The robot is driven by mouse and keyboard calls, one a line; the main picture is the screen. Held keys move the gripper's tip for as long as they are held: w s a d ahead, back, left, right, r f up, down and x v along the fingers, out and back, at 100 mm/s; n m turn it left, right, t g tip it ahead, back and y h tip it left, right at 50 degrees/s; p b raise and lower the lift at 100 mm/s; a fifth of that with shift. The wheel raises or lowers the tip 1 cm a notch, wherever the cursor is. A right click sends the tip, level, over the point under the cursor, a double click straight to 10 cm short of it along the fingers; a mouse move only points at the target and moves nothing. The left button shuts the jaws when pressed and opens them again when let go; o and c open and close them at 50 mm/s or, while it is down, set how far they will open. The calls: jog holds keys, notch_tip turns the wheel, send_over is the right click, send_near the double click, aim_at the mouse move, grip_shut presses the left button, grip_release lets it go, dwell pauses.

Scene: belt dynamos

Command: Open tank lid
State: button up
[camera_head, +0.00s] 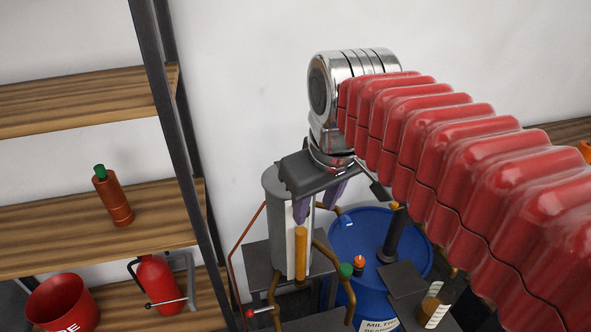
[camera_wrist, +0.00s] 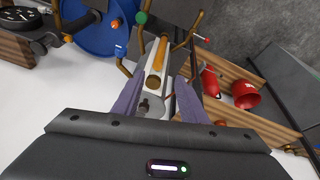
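A tall grey cylindrical tank (camera_head: 281,232) stands upright below my gripper in the head view, with an orange sight tube (camera_head: 300,252) on its front. My gripper (camera_head: 317,203) points down at the tank's upper right side, and its dark body hides part of the tank top. In the wrist view, the two purple fingers of my gripper (camera_wrist: 160,85) are apart. A grey round part with a small knob (camera_wrist: 151,107) lies between them in that picture, and it may be the lid. Nothing is visibly held. I cannot tell whether the fingers touch the tank.
A blue drum (camera_head: 345,246) stands right of the tank, and brown pipes with a green knob (camera_head: 346,270) run in front. Wooden shelves (camera_head: 100,223) on the left hold a brown bottle (camera_head: 113,197), a fire extinguisher (camera_head: 159,284) and a red bucket (camera_head: 57,300).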

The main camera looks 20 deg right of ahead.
jog(key=w+r+n+g, duration=0.3)
jog(key=w+r+n, duration=0.3)
jog(key=w+r, duration=0.6)
jog(key=shift+g, duration=0.4)
notch_tip(320, 180, down, 14)
jog(key=shift+r, duration=0.15)
dwell(0.4)
jog(key=shift+c, duration=0.5)
grip_shut()
